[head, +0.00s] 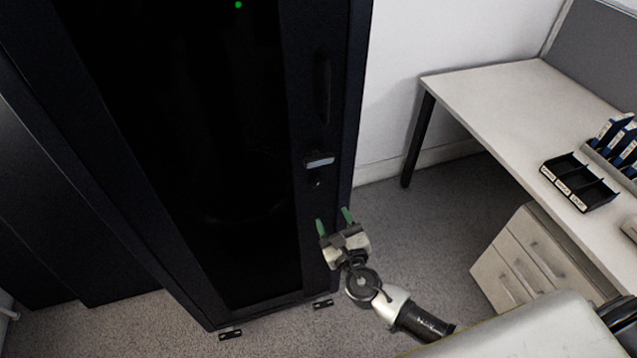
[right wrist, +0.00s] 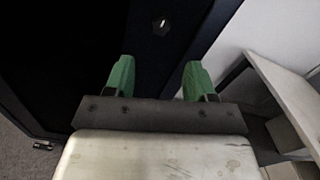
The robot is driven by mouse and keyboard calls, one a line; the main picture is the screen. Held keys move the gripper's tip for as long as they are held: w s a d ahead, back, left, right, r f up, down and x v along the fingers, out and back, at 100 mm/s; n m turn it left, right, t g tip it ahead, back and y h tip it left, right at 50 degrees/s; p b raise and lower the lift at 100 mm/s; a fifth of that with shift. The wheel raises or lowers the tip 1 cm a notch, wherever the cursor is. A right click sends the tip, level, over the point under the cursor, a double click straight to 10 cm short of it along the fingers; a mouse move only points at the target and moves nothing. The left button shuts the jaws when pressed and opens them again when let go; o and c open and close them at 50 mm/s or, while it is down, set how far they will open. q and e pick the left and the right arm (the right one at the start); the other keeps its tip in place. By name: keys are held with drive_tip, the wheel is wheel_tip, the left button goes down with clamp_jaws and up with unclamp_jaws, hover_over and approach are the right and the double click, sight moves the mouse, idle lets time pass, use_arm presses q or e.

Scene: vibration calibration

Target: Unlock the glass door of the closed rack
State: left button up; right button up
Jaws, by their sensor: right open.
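The closed rack (head: 335,90) is a tall black cabinet with a dark glass door (head: 215,150) at the left and centre of the head view. On the door's right frame are a recessed handle with a pale grey piece (head: 320,162) and a small lock (head: 316,183) below it. In the right wrist view the lock (right wrist: 161,25) shows as a dark round with a light upright mark, ahead of the fingers. My right gripper (head: 334,219) is open and empty, with green fingertips, below the lock and apart from it. My left gripper is not in view.
A white desk (head: 500,100) stands at the right with a black divided tray (head: 578,183) and blue binders on it. A drawer unit (head: 535,262) is under the desk. Carpet (head: 420,215) is clear between rack and drawers.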

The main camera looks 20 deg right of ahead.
sight(318, 186)
drive_tip(key=w, duration=1)
drive_tip(key=shift+w+a+r, duration=0.1)
drive_tip(key=shift+w+a, duration=0.05)
drive_tip(key=c, duration=0.9)
